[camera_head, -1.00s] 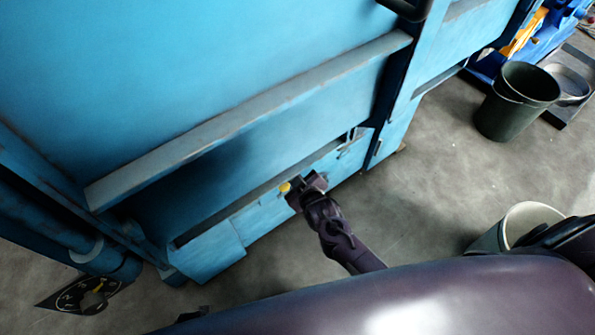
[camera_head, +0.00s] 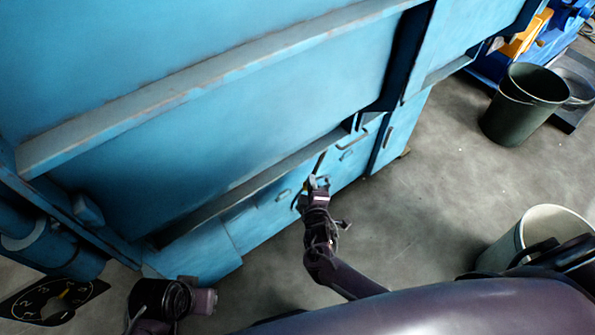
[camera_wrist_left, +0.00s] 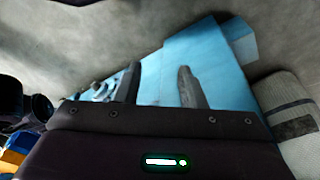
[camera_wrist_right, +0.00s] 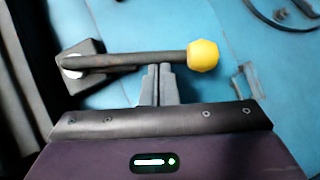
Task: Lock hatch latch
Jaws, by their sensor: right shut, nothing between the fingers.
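The hatch latch is a dark bar (camera_wrist_right: 125,60) with a yellow ball knob (camera_wrist_right: 203,55) at its right end and a pivot on a dark bracket (camera_wrist_right: 83,66) at its left end. In the right wrist view the bar lies nearly level across the blue panel. My right gripper (camera_wrist_right: 159,72) is shut and empty, its fingertips at the bar's lower edge, left of the knob; contact is unclear. In the head view my right gripper (camera_head: 312,183) is at the low blue panel and mostly hides the latch. My left gripper (camera_wrist_left: 157,80) is open and empty, facing a blue surface.
The blue machine (camera_head: 230,130) fills the upper left, with a long ledge (camera_head: 200,80) above the latch. A dark green bin (camera_head: 520,105) and a pale bucket (camera_head: 530,235) stand at right. A dial (camera_head: 50,302) shows at lower left. Open floor lies between.

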